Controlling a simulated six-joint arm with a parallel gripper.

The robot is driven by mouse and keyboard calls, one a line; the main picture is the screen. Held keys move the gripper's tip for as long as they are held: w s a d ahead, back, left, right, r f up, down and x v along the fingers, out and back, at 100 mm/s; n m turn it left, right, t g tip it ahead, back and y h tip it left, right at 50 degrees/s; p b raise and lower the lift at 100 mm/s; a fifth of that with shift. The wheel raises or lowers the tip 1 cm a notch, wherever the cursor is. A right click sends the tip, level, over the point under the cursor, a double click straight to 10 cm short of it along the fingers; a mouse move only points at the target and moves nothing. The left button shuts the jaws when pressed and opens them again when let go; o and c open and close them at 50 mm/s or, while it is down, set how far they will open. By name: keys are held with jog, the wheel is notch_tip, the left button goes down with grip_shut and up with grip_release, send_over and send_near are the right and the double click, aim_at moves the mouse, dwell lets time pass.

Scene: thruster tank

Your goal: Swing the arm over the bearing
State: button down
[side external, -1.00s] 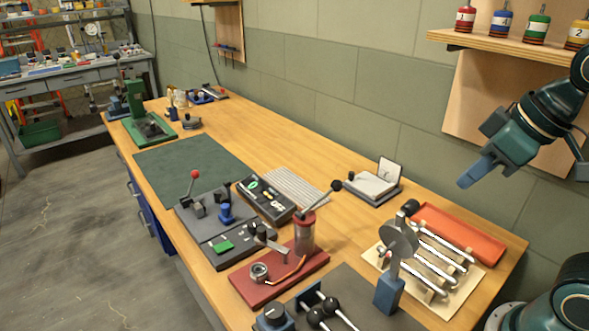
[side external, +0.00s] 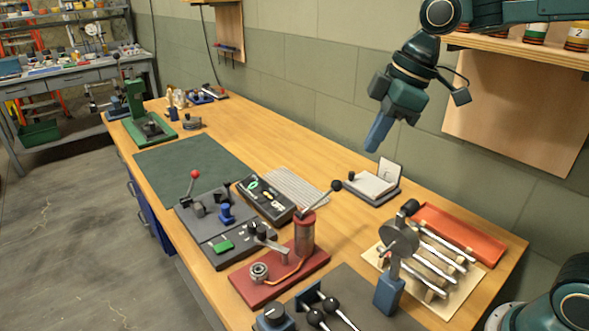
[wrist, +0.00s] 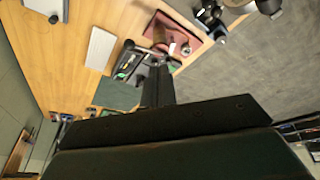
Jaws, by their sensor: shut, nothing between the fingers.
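A silver ring-shaped bearing (side external: 259,270) sits on a red base plate (side external: 240,288) near the front of the bench. A lever (side external: 321,200) with a black knob rises from the post's top. My gripper (side external: 375,142) is shut and empty, pointing down high above the back of the bench, far from the bearing. In the wrist view the red plate (wrist: 168,30) shows beyond my gripper (wrist: 157,85).
A scale-like device (side external: 375,186) with an upright card stands below my gripper. Rods on a rack, an orange tray (side external: 460,235) and a blue-based disc stand (side external: 388,295) lie to the right. A black panel (side external: 265,200) and red-knobbed lever station (side external: 195,195) are left of the post.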

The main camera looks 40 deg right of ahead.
jog(key=w+a+f+n+g+y, duration=0.2)
jog(key=w+f+n, duration=0.8)
jog(key=w, duration=0.6)
notch_tip(320, 180, down, 2)
jog(key=shift+a+g, duration=0.7)
jog(key=shift+g, duration=0.1)
jog(key=shift+s, duration=0.1)
jog(key=x, duration=1)
jog(key=shift+f, duration=0.15)
jog(key=a, duration=0.4)
jog(key=shift+s, duration=0.2)
